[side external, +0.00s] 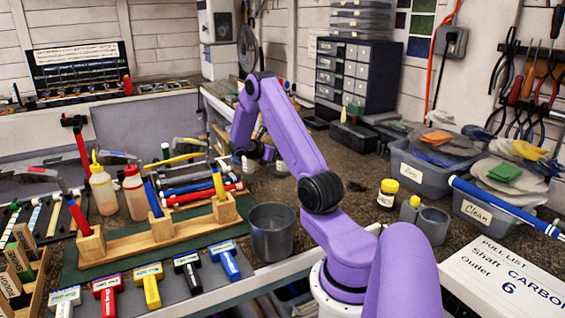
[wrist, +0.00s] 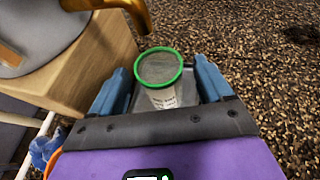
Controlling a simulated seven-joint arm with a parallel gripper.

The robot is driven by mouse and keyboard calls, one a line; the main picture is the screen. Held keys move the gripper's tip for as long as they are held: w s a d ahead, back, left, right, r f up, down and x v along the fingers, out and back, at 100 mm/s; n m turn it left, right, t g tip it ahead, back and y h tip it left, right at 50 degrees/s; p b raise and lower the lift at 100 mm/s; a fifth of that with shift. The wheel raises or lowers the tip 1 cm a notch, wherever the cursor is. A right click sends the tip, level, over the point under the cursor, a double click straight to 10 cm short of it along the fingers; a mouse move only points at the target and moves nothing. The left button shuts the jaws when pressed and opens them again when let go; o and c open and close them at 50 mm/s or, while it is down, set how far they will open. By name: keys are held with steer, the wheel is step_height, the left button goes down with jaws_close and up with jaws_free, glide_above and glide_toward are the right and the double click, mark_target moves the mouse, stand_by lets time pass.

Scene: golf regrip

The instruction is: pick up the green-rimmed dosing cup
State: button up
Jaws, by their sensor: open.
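The green-rimmed dosing cup (wrist: 161,77) stands on the speckled brown benchtop in the wrist view. It has a bright green ring, a grey inside and a pale label with dark print. My gripper (wrist: 163,76) is open, with one blue finger to the left of the cup and one to the right. The cup shows between them, with a gap on each side. I cannot tell how far down the fingers reach along it. In the side external view I cannot make out the cup, and my gripper is not clearly visible behind my arm.
In the wrist view a wooden block (wrist: 88,68) stands close left of the cup, with a curved golden metal piece (wrist: 142,18) just beyond. The bench right of the cup is mostly clear. The side view shows a grey bucket (side external: 271,236) and wooden rack (side external: 160,232).

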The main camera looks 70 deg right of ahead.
steer(key=shift+x, duration=1.75)
steer(key=c, duration=1)
steer(key=shift+r, duration=0.15)
